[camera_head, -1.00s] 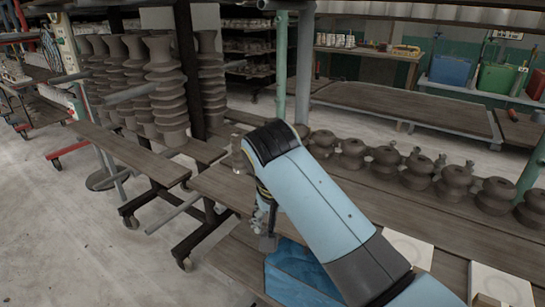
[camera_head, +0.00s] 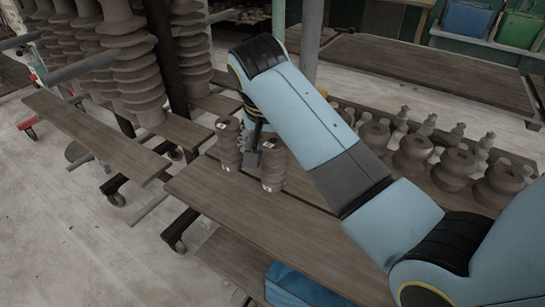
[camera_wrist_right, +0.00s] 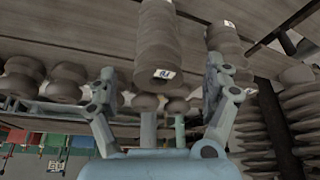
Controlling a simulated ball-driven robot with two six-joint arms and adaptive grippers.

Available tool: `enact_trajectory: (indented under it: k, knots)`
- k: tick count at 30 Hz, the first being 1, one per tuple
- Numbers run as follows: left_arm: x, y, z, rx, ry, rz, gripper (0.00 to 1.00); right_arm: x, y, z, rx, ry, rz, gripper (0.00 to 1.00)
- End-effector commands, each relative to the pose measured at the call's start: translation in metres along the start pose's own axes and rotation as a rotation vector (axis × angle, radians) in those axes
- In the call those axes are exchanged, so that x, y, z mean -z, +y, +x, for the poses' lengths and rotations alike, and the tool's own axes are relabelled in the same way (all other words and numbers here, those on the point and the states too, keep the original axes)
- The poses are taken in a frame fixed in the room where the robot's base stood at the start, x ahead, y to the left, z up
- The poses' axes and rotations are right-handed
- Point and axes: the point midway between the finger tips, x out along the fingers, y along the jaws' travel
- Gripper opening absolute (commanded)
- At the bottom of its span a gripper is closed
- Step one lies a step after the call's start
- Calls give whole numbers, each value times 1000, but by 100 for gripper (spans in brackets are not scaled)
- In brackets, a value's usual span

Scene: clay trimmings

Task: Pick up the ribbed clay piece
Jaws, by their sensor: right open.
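Two short grey-brown ribbed clay pieces stand upright on a wooden board in the head view: one on the left (camera_head: 228,145) and one nearer on the right (camera_head: 273,166). Each has a small white label. My right gripper (camera_head: 253,157) hangs from the blue arm and appears between them in that view. In the right wrist view my right gripper (camera_wrist_right: 160,78) is open and empty, its fingers spread. One labelled ribbed piece (camera_wrist_right: 158,42) shows beyond the gap between the fingers; the other (camera_wrist_right: 226,42) is beyond the right finger. Contact cannot be seen. My left gripper is out of view.
Tall ribbed clay columns (camera_head: 131,62) stand at the left beside a dark upright post. Rounded clay pieces (camera_head: 412,155) line the boards on the right. A blue object (camera_head: 300,287) lies below the front board (camera_head: 260,225), which has bare space.

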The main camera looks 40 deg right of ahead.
Motion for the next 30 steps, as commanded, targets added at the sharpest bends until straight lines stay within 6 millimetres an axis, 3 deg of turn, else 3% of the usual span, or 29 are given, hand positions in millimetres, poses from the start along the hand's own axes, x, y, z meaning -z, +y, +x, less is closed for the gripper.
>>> enact_trajectory:
  k: [3, 6, 16, 25, 30]
  knots:
    - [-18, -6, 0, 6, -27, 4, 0, 1, 0, 17, -2, 1, -1, 84]
    - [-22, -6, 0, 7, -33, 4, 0, 0, 0, 24, 0, 1, 0, 84]
    - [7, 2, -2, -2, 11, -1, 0, -4, 3, 68, -1, 0, 0, 84]
    - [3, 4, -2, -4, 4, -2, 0, -5, 3, 75, 1, 0, 0, 84]
    - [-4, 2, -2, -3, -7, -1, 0, -5, 3, 75, 1, 0, 0, 63]
